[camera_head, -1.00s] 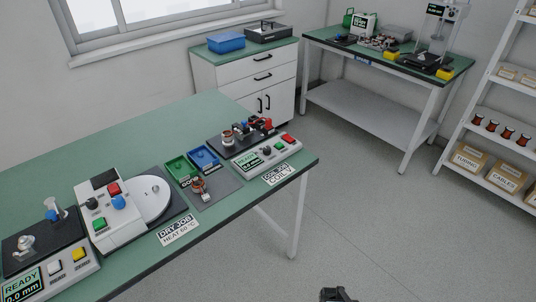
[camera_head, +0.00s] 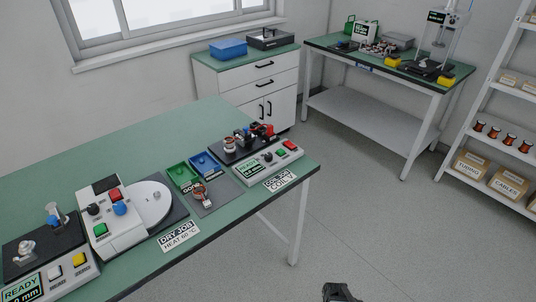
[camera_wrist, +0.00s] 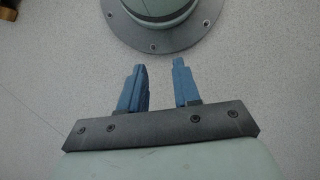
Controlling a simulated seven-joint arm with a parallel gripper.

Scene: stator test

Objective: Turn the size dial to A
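My gripper (camera_wrist: 160,66) shows in the wrist view with two blue fingers apart and nothing between them; it is open and over pale floor, away from the benches. No dial is readably marked as the size dial or with the letter A. A black knob (camera_head: 267,157) sits on the coil station (camera_head: 252,170) at the right end of the green bench, beside a small green display and green and red buttons. Another black knob (camera_head: 93,209) sits on the white dryer unit (camera_head: 118,232), near red and blue controls. Knob settings are too small to read.
The green bench (camera_head: 140,135) also holds green (camera_head: 181,175) and blue (camera_head: 205,163) trays and a station with a READY display (camera_head: 22,291). A second bench (camera_head: 385,68), drawers (camera_head: 235,85) and shelves (camera_head: 500,140) stand behind. The floor (camera_head: 375,225) between is clear.

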